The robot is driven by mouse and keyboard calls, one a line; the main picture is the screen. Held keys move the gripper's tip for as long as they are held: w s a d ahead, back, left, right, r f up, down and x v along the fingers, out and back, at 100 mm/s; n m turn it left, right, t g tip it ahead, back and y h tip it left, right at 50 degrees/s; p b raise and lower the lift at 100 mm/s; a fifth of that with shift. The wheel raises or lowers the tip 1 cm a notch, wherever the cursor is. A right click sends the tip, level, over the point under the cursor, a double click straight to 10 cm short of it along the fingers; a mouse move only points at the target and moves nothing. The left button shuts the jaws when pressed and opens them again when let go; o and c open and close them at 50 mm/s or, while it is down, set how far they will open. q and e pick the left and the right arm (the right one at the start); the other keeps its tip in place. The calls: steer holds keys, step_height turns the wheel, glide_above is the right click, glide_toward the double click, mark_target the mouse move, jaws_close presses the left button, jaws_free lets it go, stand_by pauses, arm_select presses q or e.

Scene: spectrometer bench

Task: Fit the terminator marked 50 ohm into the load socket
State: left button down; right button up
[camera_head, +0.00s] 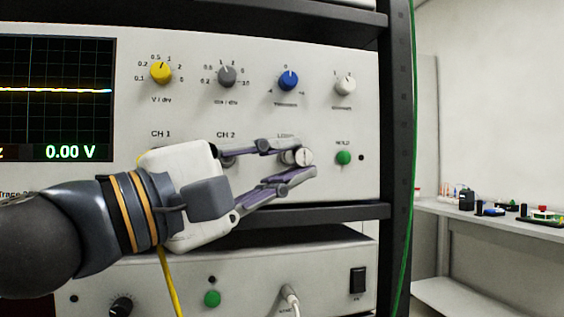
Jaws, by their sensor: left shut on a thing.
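My left gripper (299,157) reaches in from the left in front of the instrument panel. Its fingers are shut on a small silver cylinder, the terminator (303,157), with its pale round end turned toward me. The marking on it is too small to read. The terminator is in front of the panel just below a partly covered label that may name the load socket. The socket itself is hidden behind the terminator and fingers, so I cannot tell whether the two touch. My right gripper is not in view.
The panel (200,50) carries a row of knobs above and a green HOLD button (343,158) to the right. A shelf edge (330,212) and a lower instrument (250,265) are below. A yellow cable (170,285) hangs under my gripper. A side bench (450,208) holds small parts.

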arm_select(q)
steer(key=shift+w, duration=0.2)
steer(key=shift+w+a, duration=0.35)
steer(key=shift+w, duration=0.5)
steer(key=shift+w, duration=0.1)
stand_by(0.3)
steer(key=c, duration=1.4)
jaws_free()
steer(key=shift+a, duration=0.1)
steer(key=v, duration=1.2)
